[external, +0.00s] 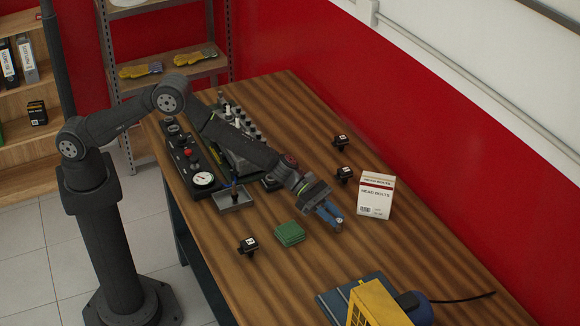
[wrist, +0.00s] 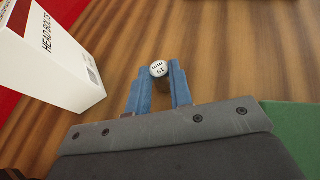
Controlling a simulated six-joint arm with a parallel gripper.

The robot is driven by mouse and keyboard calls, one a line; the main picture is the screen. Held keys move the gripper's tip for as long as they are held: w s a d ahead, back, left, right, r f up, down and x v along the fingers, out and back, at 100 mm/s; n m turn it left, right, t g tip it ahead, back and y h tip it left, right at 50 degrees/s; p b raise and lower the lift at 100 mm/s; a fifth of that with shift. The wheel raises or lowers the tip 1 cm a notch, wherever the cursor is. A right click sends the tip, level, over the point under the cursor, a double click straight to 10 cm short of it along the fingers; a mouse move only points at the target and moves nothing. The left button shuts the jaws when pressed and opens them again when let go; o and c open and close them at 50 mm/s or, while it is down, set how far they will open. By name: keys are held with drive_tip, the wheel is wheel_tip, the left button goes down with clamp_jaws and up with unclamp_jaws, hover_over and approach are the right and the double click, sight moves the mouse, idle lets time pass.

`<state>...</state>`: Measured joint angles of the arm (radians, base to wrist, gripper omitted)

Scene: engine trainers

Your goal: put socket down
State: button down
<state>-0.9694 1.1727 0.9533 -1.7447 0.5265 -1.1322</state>
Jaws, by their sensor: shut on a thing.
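My gripper (external: 329,216) has blue fingers and is above the wooden table, between the green pad and the head bolts box. In the wrist view my gripper (wrist: 158,92) is shut on the socket (wrist: 158,69), a small round piece with a pale end face marked with dark characters. The socket sits between the fingertips, and its body is mostly hidden by them.
A white head bolts box (external: 375,196) stands just right of my gripper. A green pad (external: 290,234) lies to the left. Small black parts (external: 248,245) stand around. A yellow object (external: 375,304) is at the front. The table (external: 300,290) has bare wood near the gripper.

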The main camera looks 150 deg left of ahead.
drive_tip(key=shift+f, duration=0.15)
drive_tip(key=c, duration=1.3)
unclamp_jaws()
drive_tip(key=shift+r, duration=0.2)
drive_tip(key=v, duration=1.2)
drive_tip(key=shift+w, duration=0.1)
